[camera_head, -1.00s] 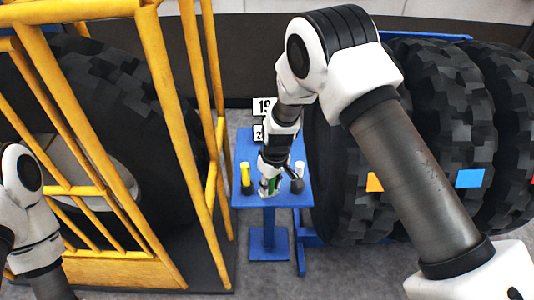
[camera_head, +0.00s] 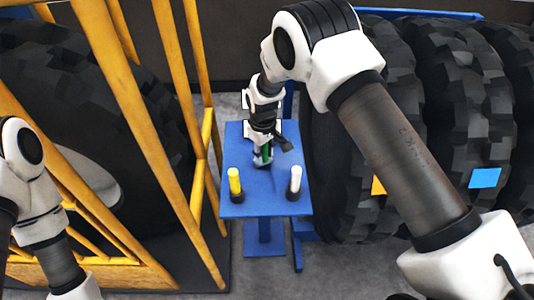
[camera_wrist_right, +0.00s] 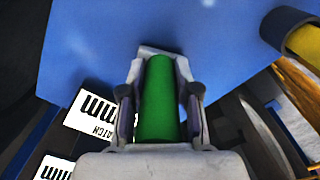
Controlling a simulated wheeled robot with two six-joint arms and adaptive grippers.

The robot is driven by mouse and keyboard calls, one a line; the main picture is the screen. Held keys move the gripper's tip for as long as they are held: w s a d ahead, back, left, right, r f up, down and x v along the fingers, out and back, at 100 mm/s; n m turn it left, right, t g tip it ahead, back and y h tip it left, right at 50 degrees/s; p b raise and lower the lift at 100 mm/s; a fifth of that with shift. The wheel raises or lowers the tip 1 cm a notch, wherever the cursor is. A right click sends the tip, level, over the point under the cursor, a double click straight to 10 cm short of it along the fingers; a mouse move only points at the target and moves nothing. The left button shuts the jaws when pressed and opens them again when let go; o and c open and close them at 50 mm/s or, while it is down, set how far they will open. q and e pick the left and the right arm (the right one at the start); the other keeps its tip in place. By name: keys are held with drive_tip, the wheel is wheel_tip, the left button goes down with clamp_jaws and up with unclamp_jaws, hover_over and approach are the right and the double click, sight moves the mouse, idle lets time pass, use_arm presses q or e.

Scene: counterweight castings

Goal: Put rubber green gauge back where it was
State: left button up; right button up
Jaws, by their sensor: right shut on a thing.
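The green gauge (camera_head: 266,153) is upright in my right gripper (camera_head: 262,161), over the back half of a small blue table (camera_head: 235,208). In the right wrist view the green gauge (camera_wrist_right: 158,105) lies between the two fingers of my right gripper (camera_wrist_right: 160,95), which are shut on it. Its lower end is hard to make out in the head view, so I cannot tell if it touches the table. My left arm shows at the left edge, but its gripper is out of view.
A yellow gauge (camera_head: 234,180) and a white gauge (camera_head: 296,179) stand in dark bases near the table's front edge, with bare tabletop between them. White label cards (camera_wrist_right: 91,112) are by the table. A yellow cage (camera_head: 150,140) is left, large black tyres (camera_head: 450,110) right.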

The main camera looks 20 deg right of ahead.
drive_tip(key=shift+s+f, duration=0.1)
drive_tip(key=shift+f, duration=0.25)
drive_tip(key=shift+d, duration=0.15)
drive_tip(key=shift+w+f, duration=0.15)
drive_tip(key=shift+w, duration=0.15)
drive_tip(key=o, duration=1)
drive_tip(key=shift+c, duration=0.2)
drive_tip(key=shift+s, duration=0.15)
drive_tip(key=shift+r, duration=0.55)
wheel_tip(320, 180, up, 11)
drive_tip(key=b, duration=0.3)
drive_tip(key=shift+f, duration=0.2)
use_arm(q)
drive_tip(key=f, duration=0.4)
drive_tip(key=shift+w+d, duration=0.15)
drive_tip(key=shift+d, duration=0.05)
use_arm(e)
drive_tip(key=shift+r, duration=0.25)
